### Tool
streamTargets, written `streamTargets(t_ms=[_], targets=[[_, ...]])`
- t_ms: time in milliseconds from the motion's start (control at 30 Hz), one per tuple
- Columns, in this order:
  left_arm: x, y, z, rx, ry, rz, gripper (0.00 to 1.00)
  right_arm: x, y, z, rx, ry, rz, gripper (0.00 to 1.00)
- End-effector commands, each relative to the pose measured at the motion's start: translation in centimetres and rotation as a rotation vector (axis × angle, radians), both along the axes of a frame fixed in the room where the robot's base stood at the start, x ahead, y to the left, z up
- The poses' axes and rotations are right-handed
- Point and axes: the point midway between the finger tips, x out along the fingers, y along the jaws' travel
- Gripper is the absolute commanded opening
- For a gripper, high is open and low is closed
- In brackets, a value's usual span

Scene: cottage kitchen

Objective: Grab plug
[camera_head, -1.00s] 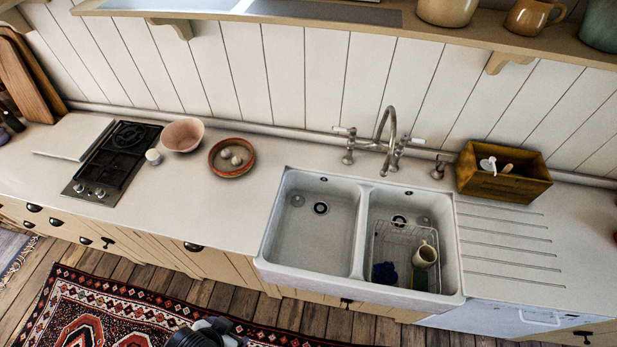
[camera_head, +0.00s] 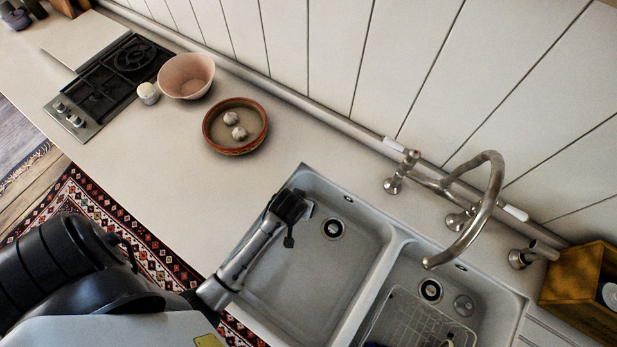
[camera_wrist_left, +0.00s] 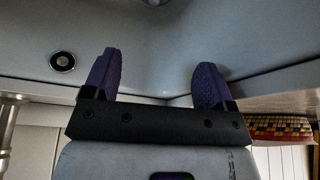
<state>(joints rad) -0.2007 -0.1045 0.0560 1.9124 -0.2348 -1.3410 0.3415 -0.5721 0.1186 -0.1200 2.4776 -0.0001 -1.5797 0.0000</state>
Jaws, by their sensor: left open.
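My left gripper (camera_head: 292,207) hangs over the left sink basin (camera_head: 312,280), near its back left corner. In the left wrist view its two purple fingers (camera_wrist_left: 157,78) are apart with nothing between them. A small round metal object (camera_wrist_left: 155,2), possibly the plug, is cut off at the top edge, beyond the fingertips. My right gripper is out of view.
A curved tap (camera_head: 480,215) stands behind the sink and reaches over it. A wire rack (camera_head: 410,318) sits in the right basin. A red-rimmed bowl (camera_head: 211,143), pink bowl (camera_head: 187,76) and hob (camera_head: 100,88) stand left. A wooden box (camera_head: 575,285) is at right.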

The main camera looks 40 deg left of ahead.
Motion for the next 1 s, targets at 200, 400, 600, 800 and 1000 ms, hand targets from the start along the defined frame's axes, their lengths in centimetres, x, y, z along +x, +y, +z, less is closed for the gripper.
streamTargets(t_ms=[200,400,600,800,1000], targets=[[1.6,-0.2,-3.6,-0.011,-0.007,0.052,0.78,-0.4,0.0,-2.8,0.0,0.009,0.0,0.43],[2.7,0.3,-6.4,-0.011,-0.006,0.062,0.78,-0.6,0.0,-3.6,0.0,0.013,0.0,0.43],[3.8,0.9,-9.4,-0.011,-0.007,0.062,0.78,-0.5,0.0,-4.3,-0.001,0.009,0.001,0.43],[4.6,1.3,-11.3,-0.012,-0.009,0.061,0.78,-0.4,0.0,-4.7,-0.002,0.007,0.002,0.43],[4.8,1.4,-12.0,-0.012,-0.009,0.061,0.78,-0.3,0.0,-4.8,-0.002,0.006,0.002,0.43]])
